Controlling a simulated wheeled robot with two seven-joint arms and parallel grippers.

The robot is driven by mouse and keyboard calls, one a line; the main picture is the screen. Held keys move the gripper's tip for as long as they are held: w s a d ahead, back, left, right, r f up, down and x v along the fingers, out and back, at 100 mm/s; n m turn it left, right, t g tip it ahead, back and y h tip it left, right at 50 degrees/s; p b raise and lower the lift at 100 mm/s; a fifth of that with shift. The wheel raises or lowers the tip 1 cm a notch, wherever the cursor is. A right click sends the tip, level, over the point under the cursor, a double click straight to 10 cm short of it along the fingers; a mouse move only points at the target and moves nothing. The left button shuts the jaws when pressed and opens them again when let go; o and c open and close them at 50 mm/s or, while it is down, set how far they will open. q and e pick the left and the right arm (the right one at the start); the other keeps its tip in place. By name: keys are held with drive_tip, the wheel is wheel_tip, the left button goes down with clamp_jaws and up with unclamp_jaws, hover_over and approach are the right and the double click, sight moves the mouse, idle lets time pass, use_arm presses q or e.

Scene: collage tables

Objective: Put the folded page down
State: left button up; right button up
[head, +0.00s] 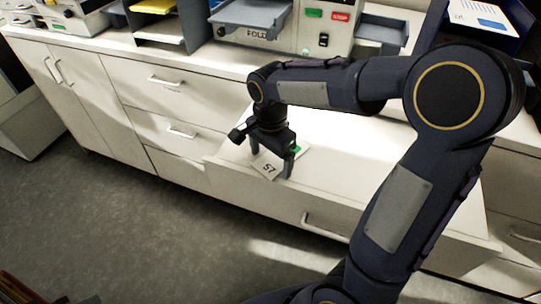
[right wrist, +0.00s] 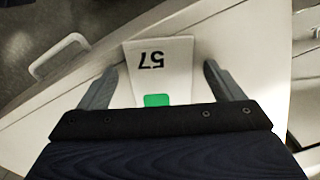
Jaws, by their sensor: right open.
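The folded page (head: 268,167) is white, marked 57, with a green patch. It lies at the front left corner of a pulled-out white surface (head: 340,175). In the right wrist view the page (right wrist: 160,62) shows its number upside down, with the green patch near my gripper's body. My right gripper (head: 272,170) points down over the page in the head view. In the right wrist view its two fingers (right wrist: 160,80) are apart, one on each side of the page, with gaps between. Whether the page touches the surface fully is hard to tell. My left gripper is not in view.
A folding machine (head: 290,25) with green and red buttons stands on the counter behind. Grey trays (head: 165,25) stand to its left. White drawers with handles (head: 180,132) run below. A blue bin (head: 490,25) with paper is at the upper right. The surface right of the page is clear.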

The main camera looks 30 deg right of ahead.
sight(273, 165)
wheel_tip(273, 165, up, 8)
idle(0.5)
drive_tip(key=shift+f, duration=0.1)
drive_tip(key=s+a+f+n+t+y, duration=0.1)
drive_tip(key=s+f+n+t+y, duration=0.1)
drive_tip(key=s+n, duration=0.4)
drive_tip(key=s+a+f+n+t+y, duration=0.1)
drive_tip(key=s+f+n+t, duration=0.1)
drive_tip(key=s+n, duration=0.4)
drive_tip(key=s+t, duration=0.1)
drive_tip(key=s, duration=0.4)
drive_tip(key=shift+a+n+t+y, duration=0.2)
drive_tip(key=shift+n+t+y, duration=0.1)
drive_tip(key=shift+y, duration=0.1)
